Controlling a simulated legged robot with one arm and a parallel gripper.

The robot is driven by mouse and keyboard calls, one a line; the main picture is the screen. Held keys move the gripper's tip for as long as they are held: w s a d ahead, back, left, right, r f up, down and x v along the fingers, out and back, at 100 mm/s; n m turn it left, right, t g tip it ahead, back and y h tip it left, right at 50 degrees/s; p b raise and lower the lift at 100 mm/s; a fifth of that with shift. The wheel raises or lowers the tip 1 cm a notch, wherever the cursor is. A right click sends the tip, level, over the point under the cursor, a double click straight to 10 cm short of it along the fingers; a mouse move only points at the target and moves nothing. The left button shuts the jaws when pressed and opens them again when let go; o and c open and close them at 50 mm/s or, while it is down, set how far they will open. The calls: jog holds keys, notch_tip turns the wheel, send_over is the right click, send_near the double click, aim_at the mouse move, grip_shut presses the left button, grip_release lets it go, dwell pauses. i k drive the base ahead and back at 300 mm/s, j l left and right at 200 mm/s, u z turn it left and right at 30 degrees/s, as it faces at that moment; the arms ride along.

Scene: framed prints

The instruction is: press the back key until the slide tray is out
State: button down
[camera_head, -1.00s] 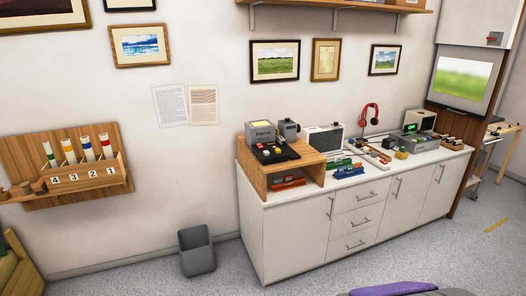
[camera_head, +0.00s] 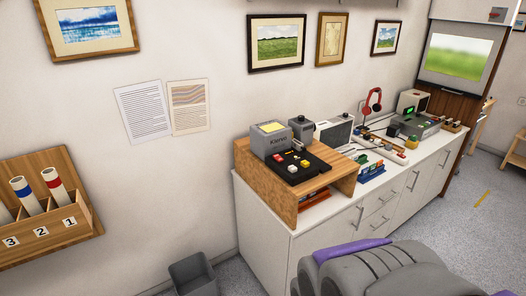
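A grey slide projector (camera_head: 270,141) with a yellow label on top and lettering on its front stands on a wooden riser (camera_head: 262,188) at the left end of the white cabinet. A black key panel (camera_head: 312,171) lies in front of it, with a few small red, white and yellowish keys (camera_head: 291,167). The marks on the keys are too small to read, so I cannot tell which is the back key. I cannot make out the slide tray for certain. My gripper is not in view; a grey and purple part of my own body shows at the bottom right.
Colored racks (camera_head: 372,168), a red headset (camera_head: 373,101) and a grey machine (camera_head: 413,127) fill the cabinet top to the right. A grey bin (camera_head: 193,276) stands on the floor at the cabinet's left.

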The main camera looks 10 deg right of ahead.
aim_at(293, 169)
jog(key=i+j+z, duration=0.1)
jog(key=i+j, duration=0.8)
jog(key=j, duration=0.15)
